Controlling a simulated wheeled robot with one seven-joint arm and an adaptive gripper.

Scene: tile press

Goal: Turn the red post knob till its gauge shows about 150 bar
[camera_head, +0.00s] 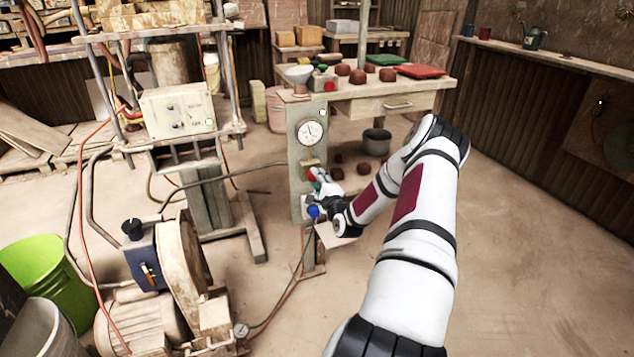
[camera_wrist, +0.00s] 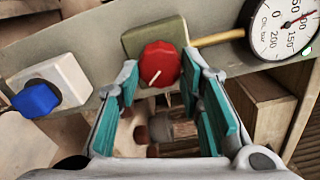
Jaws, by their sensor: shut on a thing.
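The red knob (camera_wrist: 158,65) sits on a greenish plate on the grey post (camera_head: 297,150). It has a white pointer line, tilted up to the right in the wrist view. My gripper (camera_wrist: 161,78) has its teal-padded fingers on either side of the knob and is shut on it. In the head view the red knob (camera_head: 311,174) is partly hidden by my gripper (camera_head: 318,182). The round white gauge (camera_wrist: 283,27) also shows in the head view (camera_head: 312,133).
A blue knob (camera_wrist: 37,99) on a white block sits left of the red knob in the wrist view, and below it in the head view (camera_head: 314,211). A brass-coloured pipe (camera_wrist: 218,37) runs to the gauge. A bench (camera_head: 380,102) stands right behind the post.

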